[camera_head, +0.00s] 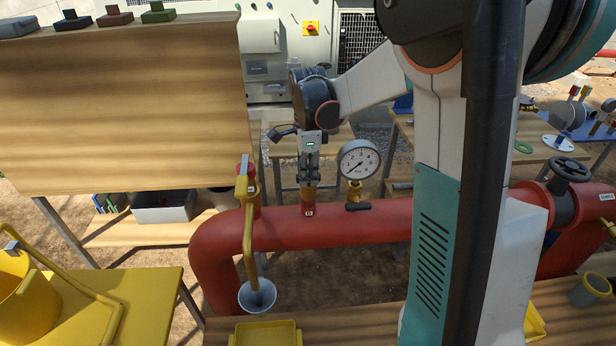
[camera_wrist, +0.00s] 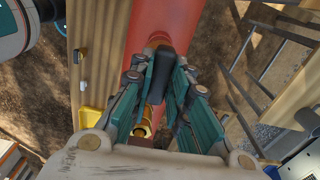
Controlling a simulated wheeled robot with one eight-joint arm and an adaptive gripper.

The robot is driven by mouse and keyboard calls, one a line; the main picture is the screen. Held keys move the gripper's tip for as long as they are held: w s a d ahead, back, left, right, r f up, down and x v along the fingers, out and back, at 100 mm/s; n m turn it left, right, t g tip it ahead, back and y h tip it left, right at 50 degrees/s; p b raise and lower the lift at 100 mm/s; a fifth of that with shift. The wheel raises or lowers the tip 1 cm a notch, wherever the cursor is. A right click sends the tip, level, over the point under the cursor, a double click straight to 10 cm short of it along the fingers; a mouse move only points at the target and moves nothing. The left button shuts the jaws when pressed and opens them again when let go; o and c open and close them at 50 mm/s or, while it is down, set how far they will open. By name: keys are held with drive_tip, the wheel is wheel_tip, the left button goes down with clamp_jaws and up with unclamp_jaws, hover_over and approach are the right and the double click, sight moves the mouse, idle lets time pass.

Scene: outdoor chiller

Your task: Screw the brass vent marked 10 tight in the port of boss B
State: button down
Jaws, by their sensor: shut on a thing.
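In the head view my gripper (camera_head: 309,178) points straight down over a boss (camera_head: 308,208) on the red pipe, which has a small white label. The gripper is shut on the brass vent (camera_head: 309,191), whose lower part shows just below the fingertips, upright and in line with the boss. Its number is not readable, and I cannot tell how deep it sits in the port. In the wrist view the fingers (camera_wrist: 160,85) close around a dark piece above the red pipe (camera_wrist: 165,15); the vent's brass is not clearly visible there.
A round gauge (camera_head: 359,160) on a brass fitting with a black handle (camera_head: 357,206) stands close to the right of my gripper. A tall wooden panel (camera_head: 120,110) fills the left. A yellow tray (camera_head: 265,333) lies in front.

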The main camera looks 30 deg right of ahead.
drive_tip(key=shift+s+f+m, duration=0.15)
drive_tip(key=shift+m, duration=0.35)
drive_tip(key=c, duration=1.4)
unclamp_jaws()
drive_tip(key=shift+c, duration=0.2)
drive_tip(key=shift+o, duration=0.4)
drive_tip(key=shift+w, duration=0.2)
